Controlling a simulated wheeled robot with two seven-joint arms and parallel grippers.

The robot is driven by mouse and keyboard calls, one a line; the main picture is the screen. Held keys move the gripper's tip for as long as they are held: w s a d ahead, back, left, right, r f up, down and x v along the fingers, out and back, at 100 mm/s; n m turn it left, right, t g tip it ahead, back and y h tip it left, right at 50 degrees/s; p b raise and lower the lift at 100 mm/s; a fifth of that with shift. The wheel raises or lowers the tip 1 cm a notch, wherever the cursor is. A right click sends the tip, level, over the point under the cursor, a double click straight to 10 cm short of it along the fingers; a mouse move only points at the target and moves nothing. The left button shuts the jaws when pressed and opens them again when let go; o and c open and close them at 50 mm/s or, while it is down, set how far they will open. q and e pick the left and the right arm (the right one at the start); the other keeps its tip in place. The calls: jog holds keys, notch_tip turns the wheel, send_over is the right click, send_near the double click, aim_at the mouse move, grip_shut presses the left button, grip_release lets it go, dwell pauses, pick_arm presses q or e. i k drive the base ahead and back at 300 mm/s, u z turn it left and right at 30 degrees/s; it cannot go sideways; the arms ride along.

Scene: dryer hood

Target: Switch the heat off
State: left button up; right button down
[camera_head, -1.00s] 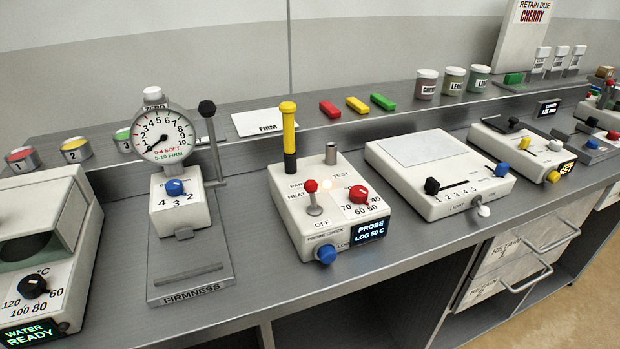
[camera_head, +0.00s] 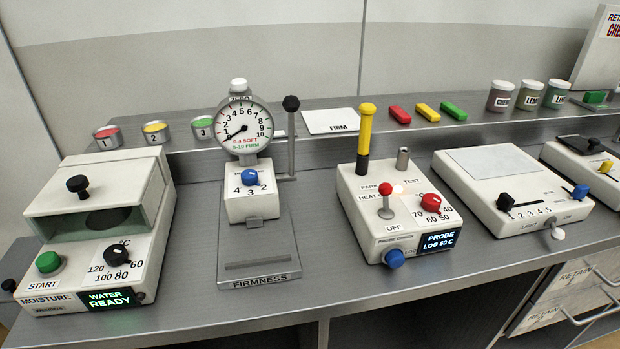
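The probe check box (camera_head: 362,222) is a white unit right of the middle. A small lever with a red ball (camera_head: 385,189) stands on its top, among the labels HEAT, PARK and OFF; its exact setting is hard to tell. A pale glow (camera_head: 399,188) shows just behind the red ball. A red dial (camera_head: 431,202) sits to the right, with 40, 50, 60 and 70 around it. A yellow-handled probe (camera_head: 366,132) stands upright at the back left of the box. Neither gripper is in view.
The moisture unit (camera_head: 98,215), with a black temperature knob (camera_head: 118,255) and a WATER READY display, stands at the left. The firmness gauge (camera_head: 244,128) stands between it and the probe box. A white slider unit (camera_head: 510,185) is at the right. Bare grey counter (camera_head: 325,268) lies between units.

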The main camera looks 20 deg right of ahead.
aim_at(385, 189)
jog(key=u, duration=0.8)
jog(key=k, duration=0.35)
jog(key=z, duration=1.15)
